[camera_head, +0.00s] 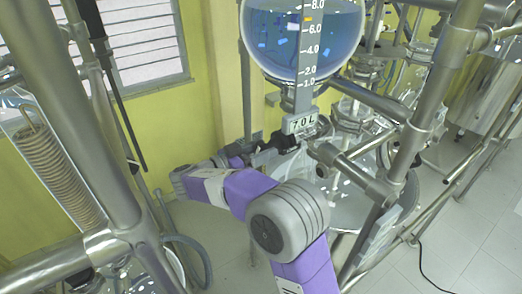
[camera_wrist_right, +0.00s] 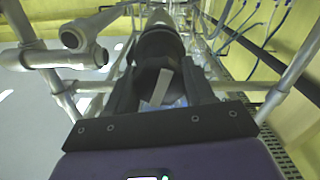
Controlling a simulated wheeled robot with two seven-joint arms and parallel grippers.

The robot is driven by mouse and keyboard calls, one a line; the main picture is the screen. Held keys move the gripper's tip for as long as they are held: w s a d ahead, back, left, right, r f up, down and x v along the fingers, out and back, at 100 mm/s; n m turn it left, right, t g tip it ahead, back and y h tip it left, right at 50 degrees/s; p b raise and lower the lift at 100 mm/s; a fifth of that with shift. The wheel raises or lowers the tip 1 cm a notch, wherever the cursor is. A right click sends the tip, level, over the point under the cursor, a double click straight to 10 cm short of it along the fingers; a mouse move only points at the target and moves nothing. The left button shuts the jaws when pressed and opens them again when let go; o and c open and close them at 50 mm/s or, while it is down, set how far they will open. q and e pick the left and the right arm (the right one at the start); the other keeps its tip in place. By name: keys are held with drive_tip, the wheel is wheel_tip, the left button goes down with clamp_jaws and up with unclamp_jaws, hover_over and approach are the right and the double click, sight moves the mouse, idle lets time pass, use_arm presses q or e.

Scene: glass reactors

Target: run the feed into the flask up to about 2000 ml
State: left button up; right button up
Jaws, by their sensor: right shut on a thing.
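A round glass feed vessel (camera_head: 270,45) holds blue liquid at the top of the head view. Its scale strip (camera_head: 312,45) carries marks from 1.0 to 8.0. A plate under it (camera_head: 301,123) reads 7.0 L. My right gripper (camera_head: 286,142) is just below this plate, shut on what seems to be the valve handle. In the right wrist view the fingers (camera_wrist_right: 162,82) close around a pale flat piece (camera_wrist_right: 160,88) below a dark round part (camera_wrist_right: 159,45). Glassware (camera_head: 345,200) stands low behind my right arm; I cannot read any level in it. My left gripper is out of view.
Metal frame tubes (camera_head: 405,110) stand close on the right, with a clamp (camera_head: 350,172) near my gripper. A coil condenser (camera_head: 48,160) and thick tubes are on the left. A steel vessel (camera_head: 485,90) is at the back right.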

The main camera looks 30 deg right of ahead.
drive_tip(key=shift+n, duration=0.3)
drive_tip(key=n+b, duration=0.1)
drive_tip(key=n, duration=0.2)
drive_tip(key=shift+n, duration=0.3)
drive_tip(key=n, duration=0.5)
drive_tip(key=shift+n, duration=0.3)
drive_tip(key=n, duration=0.5)
drive_tip(key=shift+p, duration=0.35)
drive_tip(key=n, duration=0.4)
drive_tip(key=shift+n, duration=0.4)
drive_tip(key=n, duration=0.4)
drive_tip(key=shift+n, duration=0.3)
drive_tip(key=n, duration=1)
drive_tip(key=shift+n, duration=0.4)
drive_tip(key=n, duration=0.4)
drive_tip(key=shift+n, duration=0.3)
